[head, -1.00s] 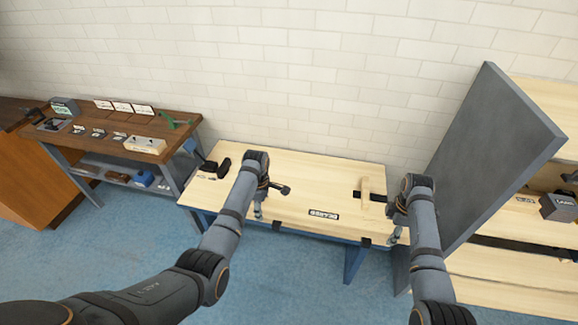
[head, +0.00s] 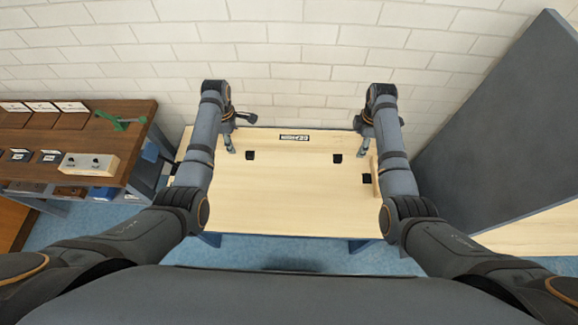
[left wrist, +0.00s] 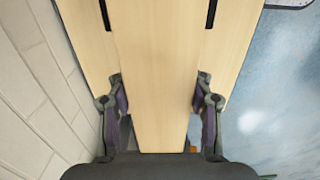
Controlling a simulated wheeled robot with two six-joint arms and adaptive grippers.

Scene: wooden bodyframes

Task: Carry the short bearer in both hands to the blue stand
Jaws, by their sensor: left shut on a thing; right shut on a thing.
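The short bearer is a pale wooden board (left wrist: 153,80) running up the middle of the left wrist view. My left gripper (left wrist: 158,105) has a finger on each side of it and is shut on it. In the head view my left gripper (head: 230,146) and my right gripper (head: 365,143) both point down over the far part of a pale bench. My right gripper is shut on the bearer too, but its contact is hard to see. In the head view the bearer blends into the pale bench top. I cannot pick out a separate blue stand.
The pale bench (head: 290,205) has blue legs (head: 358,246), a label (head: 295,137) and black pads (head: 250,155). A brown workbench (head: 125,140) stands left. A tall grey panel (head: 500,130) rises close on the right. A brick wall (head: 300,50) is behind.

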